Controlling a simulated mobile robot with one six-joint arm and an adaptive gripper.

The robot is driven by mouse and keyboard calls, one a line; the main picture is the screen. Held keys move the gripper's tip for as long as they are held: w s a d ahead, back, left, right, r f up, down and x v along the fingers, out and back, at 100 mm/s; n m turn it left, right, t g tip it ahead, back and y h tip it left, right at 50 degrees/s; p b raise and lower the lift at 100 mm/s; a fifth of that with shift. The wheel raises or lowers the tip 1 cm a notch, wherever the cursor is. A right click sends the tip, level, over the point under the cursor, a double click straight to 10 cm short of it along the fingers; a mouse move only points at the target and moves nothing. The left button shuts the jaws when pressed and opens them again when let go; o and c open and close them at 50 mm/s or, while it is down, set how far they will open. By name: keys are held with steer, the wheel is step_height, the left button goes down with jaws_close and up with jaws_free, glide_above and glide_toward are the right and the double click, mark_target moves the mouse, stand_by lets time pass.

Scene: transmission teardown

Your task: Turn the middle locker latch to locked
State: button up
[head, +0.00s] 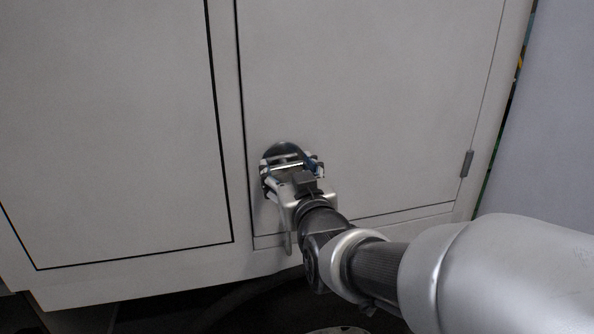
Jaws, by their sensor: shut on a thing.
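The locker latch (281,149) shows as a dark round plate near the lower left edge of a pale grey locker door (370,90). My gripper (287,163) reaches it from the lower right and is shut on the latch handle. The gripper's fingers and body cover most of the handle, so the angle it is turned to cannot be read. The door looks flush with its frame.
Another pale door panel (110,130) lies to the left, past a narrow frame strip. A small hinge (466,163) sits at the door's right edge. A grey wall (545,120) stands at the right. The floor below the locker is dark.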

steer(key=n+b, duration=0.1)
steer(key=n, duration=0.1)
steer(key=n+b, duration=0.2)
steer(key=shift+a+f+b, duration=0.1)
steer(key=shift+f+b, duration=0.1)
steer(key=shift+b, duration=0.1)
steer(key=n+b, duration=0.2)
steer(key=n, duration=0.2)
steer(key=shift+s+a+n+b, duration=0.1)
steer(key=shift+n+b, duration=0.2)
steer(key=n+b, duration=0.1)
steer(key=n, duration=0.3)
steer(key=shift+n, duration=0.3)
steer(key=shift+n+b, duration=0.35)
steer(key=shift+n, duration=1.45)
steer(key=o, duration=1.1)
steer(key=shift+f, duration=0.1)
steer(key=shift+c, duration=0.2)
